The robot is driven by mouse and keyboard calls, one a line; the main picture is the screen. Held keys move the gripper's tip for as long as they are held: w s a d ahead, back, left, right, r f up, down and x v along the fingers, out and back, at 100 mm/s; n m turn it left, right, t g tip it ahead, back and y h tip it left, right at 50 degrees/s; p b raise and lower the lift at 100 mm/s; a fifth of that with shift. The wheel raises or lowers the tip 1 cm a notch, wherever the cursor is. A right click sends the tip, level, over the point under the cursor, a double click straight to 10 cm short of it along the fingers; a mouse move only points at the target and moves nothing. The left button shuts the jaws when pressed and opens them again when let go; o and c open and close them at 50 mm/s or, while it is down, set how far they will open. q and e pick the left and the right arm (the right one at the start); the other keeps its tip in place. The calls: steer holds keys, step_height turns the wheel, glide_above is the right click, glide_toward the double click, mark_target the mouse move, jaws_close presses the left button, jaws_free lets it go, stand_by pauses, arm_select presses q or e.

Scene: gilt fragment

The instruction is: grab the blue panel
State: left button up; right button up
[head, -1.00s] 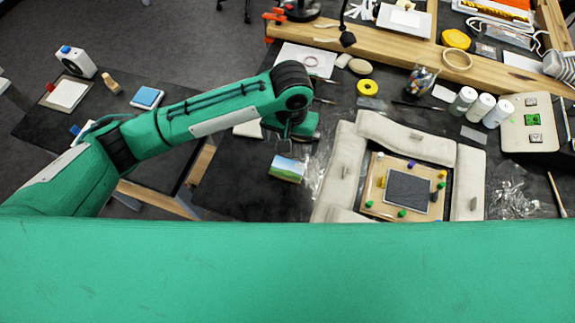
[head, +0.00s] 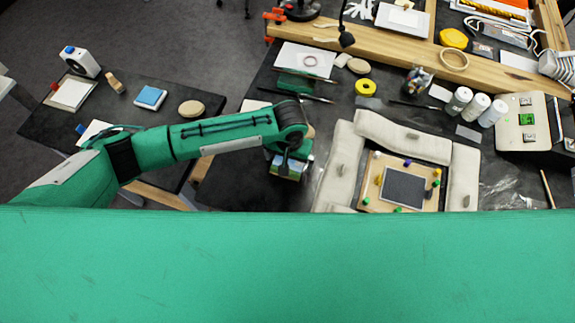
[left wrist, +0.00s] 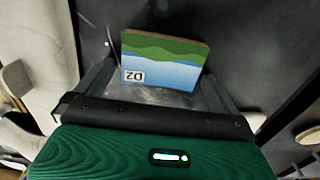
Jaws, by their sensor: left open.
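A small painted panel, light blue with green hills, lies on the dark table. In the head view the panel (head: 285,172) is partly covered by my left gripper (head: 292,162). In the left wrist view the panel (left wrist: 165,62) shows a "D2" label and sits ahead of my left gripper (left wrist: 160,76), between the lines of its two open fingers. The fingers appear apart from it, and nothing is held. A separate blue square pad (head: 150,97) lies on the side table at the left. My right gripper is not in view.
Pale padded bolsters (head: 335,168) surround a wooden board (head: 372,200) with a dark panel, right of my left gripper. White bottles (head: 475,107), a yellow tape roll (head: 365,87) and a wooden beam (head: 400,50) lie farther back. Clear dark tabletop shows left of the panel.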

arm_select(q)
steer(key=c, duration=0.9)
steer(key=shift+c, duration=0.2)
steer(key=shift+r, duration=0.15)
